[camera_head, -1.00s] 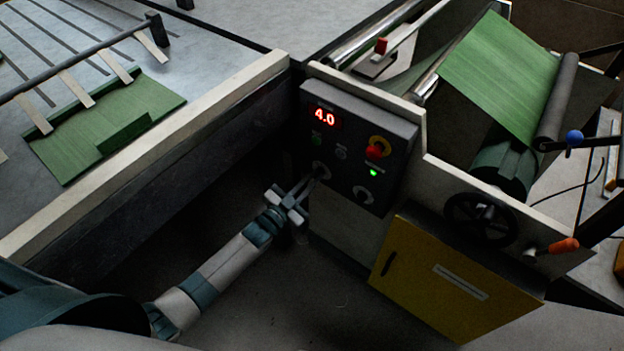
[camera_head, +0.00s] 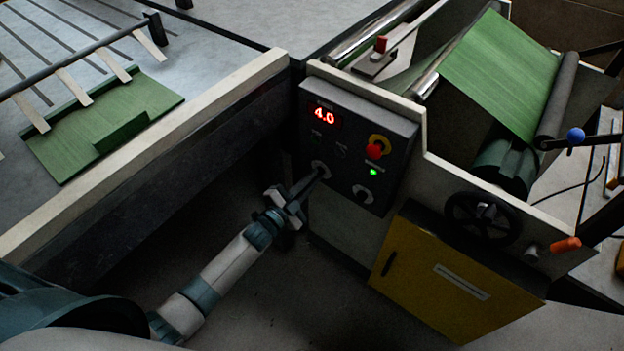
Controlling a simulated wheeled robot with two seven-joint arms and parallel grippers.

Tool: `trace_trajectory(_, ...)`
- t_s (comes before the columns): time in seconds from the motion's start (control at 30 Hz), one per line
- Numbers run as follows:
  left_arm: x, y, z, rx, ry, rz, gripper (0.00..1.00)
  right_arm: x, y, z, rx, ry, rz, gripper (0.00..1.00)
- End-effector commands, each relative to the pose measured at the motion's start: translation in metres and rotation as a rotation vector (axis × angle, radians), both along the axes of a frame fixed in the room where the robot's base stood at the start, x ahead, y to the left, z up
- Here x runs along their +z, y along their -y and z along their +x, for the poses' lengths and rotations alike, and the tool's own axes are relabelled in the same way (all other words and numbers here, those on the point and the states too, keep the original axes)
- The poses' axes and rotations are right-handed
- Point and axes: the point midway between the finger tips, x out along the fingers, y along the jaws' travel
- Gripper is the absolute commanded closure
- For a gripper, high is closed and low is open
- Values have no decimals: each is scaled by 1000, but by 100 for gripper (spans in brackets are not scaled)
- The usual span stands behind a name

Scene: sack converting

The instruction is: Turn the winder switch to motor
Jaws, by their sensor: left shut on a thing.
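The control panel (camera_head: 352,128) is a dark box on the machine's near side with a red 4.0 display (camera_head: 323,117). Two rotary switches sit low on it: a left one (camera_head: 321,168) and a right one (camera_head: 362,194). I cannot read their labels. My left gripper (camera_head: 312,178) is at the left switch, its fingers shut on the knob, which they partly hide. The right switch is free. My right gripper is not in view.
A red emergency button (camera_head: 374,151) on a yellow collar and a lit green lamp (camera_head: 373,172) are close by on the panel. A yellow cabinet door (camera_head: 445,283) and a black handwheel (camera_head: 482,217) are to the right. A pale rail (camera_head: 150,150) edges the table on the left.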

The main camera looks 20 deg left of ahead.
Motion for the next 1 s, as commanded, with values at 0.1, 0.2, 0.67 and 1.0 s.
trace_trajectory(0.1, -1, 0, -1, -1, -1, 3, 100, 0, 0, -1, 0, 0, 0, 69)
trace_trajectory(0.2, -1, 0, -1, -1, -1, 3, 83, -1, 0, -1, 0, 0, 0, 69)
trace_trajectory(0.67, -1, -1, -3, 0, -1, 1, 73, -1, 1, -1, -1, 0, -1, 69)
trace_trajectory(1.0, -2, -13, -38, -1, -3, 1, 73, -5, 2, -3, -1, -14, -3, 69)
